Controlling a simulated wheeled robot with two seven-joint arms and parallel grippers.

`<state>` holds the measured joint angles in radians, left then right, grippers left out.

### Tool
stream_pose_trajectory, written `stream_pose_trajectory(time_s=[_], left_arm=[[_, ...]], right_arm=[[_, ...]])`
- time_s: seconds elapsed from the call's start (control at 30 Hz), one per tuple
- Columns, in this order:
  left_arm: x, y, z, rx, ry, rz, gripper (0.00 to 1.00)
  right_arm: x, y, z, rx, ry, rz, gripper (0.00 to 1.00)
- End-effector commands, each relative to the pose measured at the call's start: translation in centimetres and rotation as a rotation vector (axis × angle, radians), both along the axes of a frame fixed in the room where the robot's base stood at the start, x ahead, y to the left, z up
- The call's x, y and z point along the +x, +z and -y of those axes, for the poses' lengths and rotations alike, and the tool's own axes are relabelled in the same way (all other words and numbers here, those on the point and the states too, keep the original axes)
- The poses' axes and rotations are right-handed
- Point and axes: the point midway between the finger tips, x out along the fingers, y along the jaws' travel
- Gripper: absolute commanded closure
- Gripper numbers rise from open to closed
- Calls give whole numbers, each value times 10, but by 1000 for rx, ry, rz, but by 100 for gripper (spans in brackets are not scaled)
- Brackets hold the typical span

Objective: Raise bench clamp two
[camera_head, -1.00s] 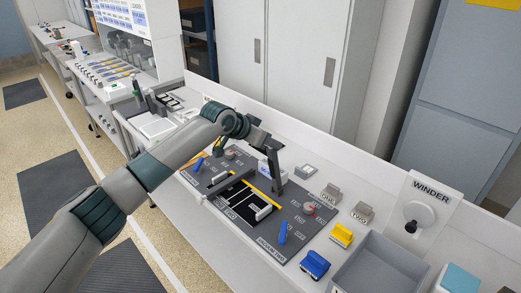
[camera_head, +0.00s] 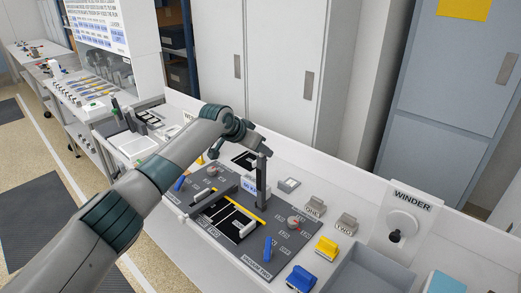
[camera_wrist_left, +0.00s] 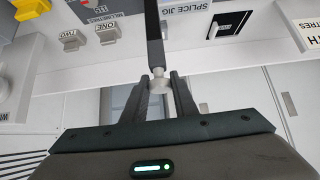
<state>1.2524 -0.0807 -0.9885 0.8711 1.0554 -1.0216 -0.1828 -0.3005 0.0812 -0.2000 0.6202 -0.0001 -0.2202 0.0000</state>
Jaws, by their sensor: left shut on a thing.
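My left gripper (camera_head: 262,150) is shut on the round knob (camera_wrist_left: 158,82) at the end of a dark clamp bar (camera_head: 262,182). The bar stands about upright at the back of the dark bench board (camera_head: 285,238). In the left wrist view the bar (camera_wrist_left: 154,35) runs away from between my fingers (camera_wrist_left: 160,95). A second dark bar (camera_head: 213,201) lies low across the board's left part. I cannot read which clamp number either bar carries. My right gripper is not in view.
Blue levers (camera_head: 268,248) and a red knob (camera_head: 293,222) stand on the board. To the right are grey blocks marked ONE (camera_head: 315,206) and TWO (camera_head: 346,223), yellow (camera_head: 327,248) and blue (camera_head: 301,279) blocks, a grey bin (camera_head: 345,275) and the winder (camera_head: 402,222). Cabinets stand behind.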

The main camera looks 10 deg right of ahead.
Motion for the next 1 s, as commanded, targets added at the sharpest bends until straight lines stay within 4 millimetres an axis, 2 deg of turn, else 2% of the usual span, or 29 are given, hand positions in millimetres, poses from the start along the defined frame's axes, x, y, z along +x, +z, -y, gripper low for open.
stream_pose_trajectory(time_s=[0.07,0.1,0.13,0.17,0.67,1.0], left_arm=[[0,1,2,-4,-1,4,100],[0,1,2,-4,-1,4,65],[0,1,2,-4,-1,4,57],[0,1,2,-4,-1,4,56],[-2,4,-3,-1,-1,2,56],[-16,28,-22,-2,-2,6,56]], right_arm=[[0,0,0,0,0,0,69],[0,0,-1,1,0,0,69],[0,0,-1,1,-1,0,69],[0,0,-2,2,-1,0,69],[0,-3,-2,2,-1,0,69],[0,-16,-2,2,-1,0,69]])
